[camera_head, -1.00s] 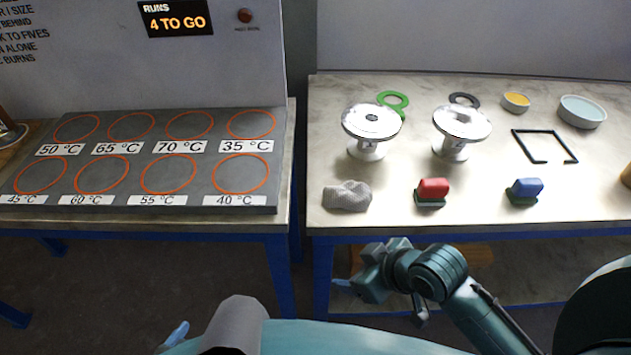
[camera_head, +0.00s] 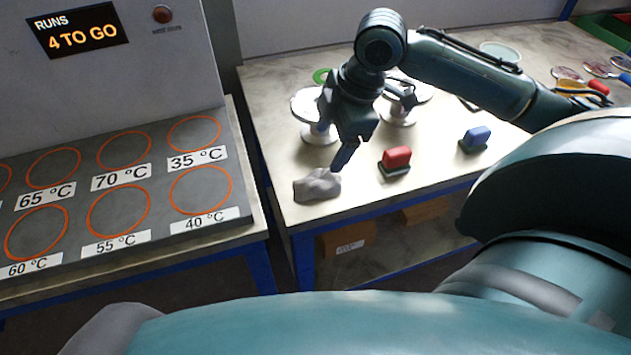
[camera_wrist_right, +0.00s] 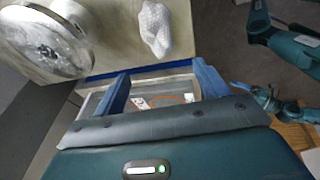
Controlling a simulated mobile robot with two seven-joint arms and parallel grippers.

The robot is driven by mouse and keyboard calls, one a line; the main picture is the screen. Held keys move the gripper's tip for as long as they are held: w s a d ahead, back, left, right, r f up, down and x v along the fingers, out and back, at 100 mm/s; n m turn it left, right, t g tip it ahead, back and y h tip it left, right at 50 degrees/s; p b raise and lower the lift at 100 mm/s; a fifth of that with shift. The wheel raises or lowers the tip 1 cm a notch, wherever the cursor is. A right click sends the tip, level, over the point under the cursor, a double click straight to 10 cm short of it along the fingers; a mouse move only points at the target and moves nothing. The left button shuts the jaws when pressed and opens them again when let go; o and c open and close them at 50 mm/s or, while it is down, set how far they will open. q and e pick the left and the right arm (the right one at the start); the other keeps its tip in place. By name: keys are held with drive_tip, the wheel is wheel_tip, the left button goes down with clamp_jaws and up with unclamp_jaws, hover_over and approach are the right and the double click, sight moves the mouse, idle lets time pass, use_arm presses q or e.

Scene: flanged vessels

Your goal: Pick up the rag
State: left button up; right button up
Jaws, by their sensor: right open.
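The rag (camera_head: 317,186) is a small crumpled grey cloth near the front left corner of the right-hand table. It also shows in the right wrist view (camera_wrist_right: 155,28), pale and folded, beyond the fingertips. My right gripper (camera_head: 346,154) points down just above and to the right of the rag, apart from it. In the wrist view its two blue fingers (camera_wrist_right: 163,85) are spread with nothing between them.
A red-handled block (camera_head: 396,159) and a blue-handled block (camera_head: 475,139) stand right of the rag. A shiny flanged vessel (camera_head: 318,132) stands behind it; another is partly hidden by my right arm. A panel of orange rings (camera_head: 150,165) lies on the left table, across a gap.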

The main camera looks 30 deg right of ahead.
drive_tip(key=d+r, duration=0.1)
hover_over(319, 179)
drive_tip(key=f, duration=0.4)
drive_tip(key=s+f, duration=0.1)
drive_tip(key=f, duration=0.2)
drive_tip(key=shift+d, duration=0.35)
drive_tip(key=x, duration=0.4)
drive_tip(key=shift+s+d+f, duration=0.25)
drive_tip(key=shift+d+f, duration=0.05)
drive_tip(key=shift+w+a+f, duration=0.1)
drive_tip(key=shift+w+f, duration=0.05)
drive_tip(key=shift+f, duration=0.45)
drive_tip(key=shift+c, duration=0.3)
drive_tip(key=shift+r, duration=0.1)
drive_tip(key=c, duration=1)
